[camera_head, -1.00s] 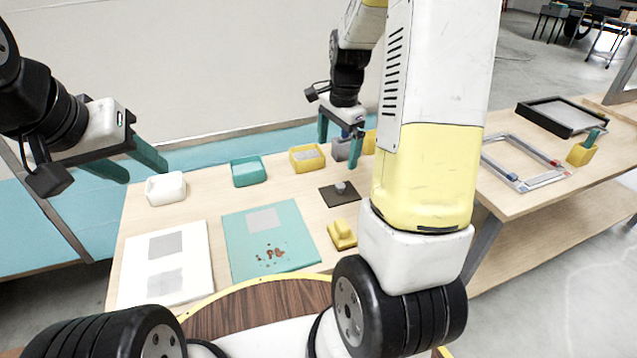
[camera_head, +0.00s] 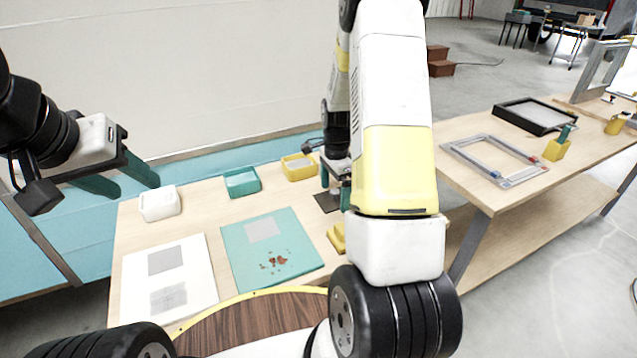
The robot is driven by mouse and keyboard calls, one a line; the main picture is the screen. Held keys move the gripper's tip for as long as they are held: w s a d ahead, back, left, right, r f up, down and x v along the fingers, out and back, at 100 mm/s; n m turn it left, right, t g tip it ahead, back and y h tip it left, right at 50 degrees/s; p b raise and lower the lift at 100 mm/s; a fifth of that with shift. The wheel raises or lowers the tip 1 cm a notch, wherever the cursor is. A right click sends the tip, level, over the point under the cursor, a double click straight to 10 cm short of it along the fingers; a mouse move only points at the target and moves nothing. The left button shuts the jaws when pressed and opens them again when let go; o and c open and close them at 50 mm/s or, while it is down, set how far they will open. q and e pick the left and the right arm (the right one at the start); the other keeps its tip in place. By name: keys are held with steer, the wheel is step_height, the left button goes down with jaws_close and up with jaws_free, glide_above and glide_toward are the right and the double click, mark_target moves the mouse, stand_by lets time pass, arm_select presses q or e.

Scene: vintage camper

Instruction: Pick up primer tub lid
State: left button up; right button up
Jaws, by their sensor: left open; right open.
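My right gripper (camera_head: 335,186) is open and points down over the dark square mat (camera_head: 324,203) on the near table. The small grey knobbed piece on that mat, which may be the primer tub lid, is hidden behind the gripper and my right arm. I cannot tell whether the fingers touch it. My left gripper (camera_head: 135,188) is open and empty, in the air near the white tub (camera_head: 160,204) at the left. A teal tub (camera_head: 241,183) and a yellow tub (camera_head: 299,167) stand along the back of the table.
A white panel (camera_head: 205,265) and a teal panel with rust-coloured spots (camera_head: 245,265) lie at the front. A yellow block (camera_head: 336,238) is partly hidden by my arm. The right-hand bench holds a metal frame (camera_head: 470,163) and a black tray (camera_head: 508,121).

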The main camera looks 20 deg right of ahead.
steer(key=c, duration=1.3)
